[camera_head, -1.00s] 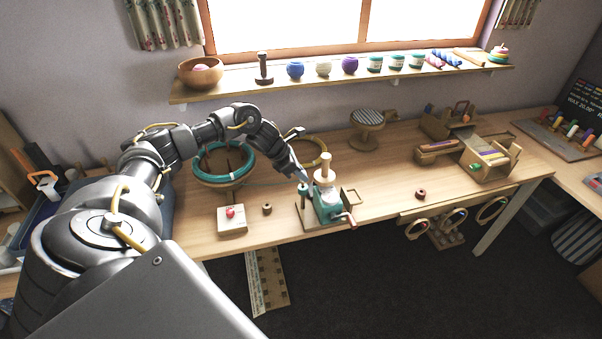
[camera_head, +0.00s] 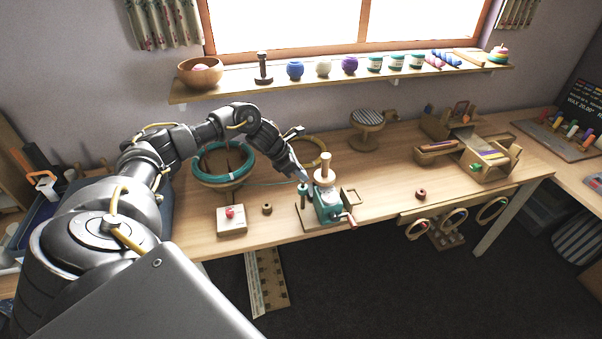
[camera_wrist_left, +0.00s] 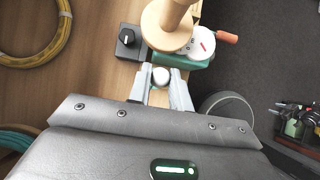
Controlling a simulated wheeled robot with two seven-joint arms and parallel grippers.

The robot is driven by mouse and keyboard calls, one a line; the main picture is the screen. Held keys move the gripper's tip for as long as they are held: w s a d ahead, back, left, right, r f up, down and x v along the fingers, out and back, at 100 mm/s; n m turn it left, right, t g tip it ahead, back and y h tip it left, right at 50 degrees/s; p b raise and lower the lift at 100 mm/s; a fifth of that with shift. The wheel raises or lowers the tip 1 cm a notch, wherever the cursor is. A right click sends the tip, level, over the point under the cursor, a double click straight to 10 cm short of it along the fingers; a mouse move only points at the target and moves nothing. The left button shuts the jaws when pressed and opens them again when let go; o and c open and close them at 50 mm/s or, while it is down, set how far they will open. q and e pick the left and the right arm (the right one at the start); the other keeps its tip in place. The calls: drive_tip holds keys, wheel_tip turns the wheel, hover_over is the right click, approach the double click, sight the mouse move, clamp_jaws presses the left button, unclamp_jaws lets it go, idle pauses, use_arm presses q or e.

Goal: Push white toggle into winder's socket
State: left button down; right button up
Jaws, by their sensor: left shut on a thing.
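The winder (camera_head: 328,207) has a teal body, a wooden cone on top and a red-handled crank. It stands on a wooden base near the table's front edge. It also shows in the left wrist view (camera_wrist_left: 190,60), with a white round face bearing a red mark. My left gripper (camera_head: 303,177) is at the winder's back left side. In the left wrist view my left gripper (camera_wrist_left: 161,84) is shut on the white toggle (camera_wrist_left: 160,77), whose rounded end shows between the fingers, close against the teal body. The socket cannot be made out. My right gripper is not in view.
A teal yarn skein (camera_head: 208,178) sits on a round holder at left, with a strand running toward the winder. A yellow hoop (camera_head: 325,155) lies behind.

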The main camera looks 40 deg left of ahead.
use_arm(q)
drive_tip(key=shift+f+b, duration=1.25)
drive_tip(key=shift+f, duration=0.15)
drive_tip(key=c, duration=1.2)
unclamp_jaws()
drive_tip(key=shift+r, duration=0.1)
drive_tip(key=b+v, duration=0.2)
drive_tip(key=v, duration=0.8)
drive_tip(key=shift+s+r+b, duration=0.2)
drive_tip(key=shift+r+b, duration=0.1)
drive_tip(key=shift+r, duration=0.05)
